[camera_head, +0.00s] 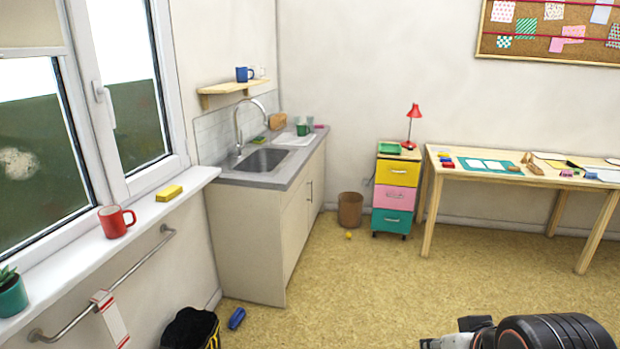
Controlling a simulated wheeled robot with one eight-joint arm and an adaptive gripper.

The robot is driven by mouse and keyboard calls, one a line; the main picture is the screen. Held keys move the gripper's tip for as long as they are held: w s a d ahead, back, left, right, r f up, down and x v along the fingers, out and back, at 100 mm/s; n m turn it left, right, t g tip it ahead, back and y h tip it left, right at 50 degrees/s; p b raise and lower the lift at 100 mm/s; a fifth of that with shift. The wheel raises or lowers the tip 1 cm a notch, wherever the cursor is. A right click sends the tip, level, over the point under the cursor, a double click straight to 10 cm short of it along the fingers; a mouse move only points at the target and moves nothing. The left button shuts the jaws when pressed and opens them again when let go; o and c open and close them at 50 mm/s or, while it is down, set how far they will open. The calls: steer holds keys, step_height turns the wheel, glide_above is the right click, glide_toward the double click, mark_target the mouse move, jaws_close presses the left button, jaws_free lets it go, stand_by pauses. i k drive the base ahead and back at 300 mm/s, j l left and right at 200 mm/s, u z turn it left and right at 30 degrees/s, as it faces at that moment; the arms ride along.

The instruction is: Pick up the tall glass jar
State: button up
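I cannot make out a tall glass jar for certain in this view. A small pale object (260,72) stands on the wall shelf beside a blue mug (244,74), too small to tell if it is glass. Part of my own arm, dark and rounded, shows at the bottom right edge. My gripper's fingers are not in view.
A sink counter (273,184) stands in the corner. A wooden table (500,178) with small items and a drawer unit (394,195) stand at the back right. A red mug (116,222) stands on the windowsill.

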mark_target(310, 119)
steer(key=i+u, duration=0.25)
steer(key=i, duration=2)
steer(key=i+j, duration=0.1)
steer(key=i, duration=0.35)
steer(key=i+j+z, duration=0.1)
steer(key=i, duration=0.4)
steer(key=i+j, duration=0.2)
steer(key=i, duration=0.25)
steer(key=i+l+z, duration=0.15)
steer(key=i+l, duration=0.4)
steer(key=l, duration=0.15)
steer(key=i+l+z, duration=0.1)
steer(key=i+l, duration=0.45)
steer(key=l, duration=0.1)
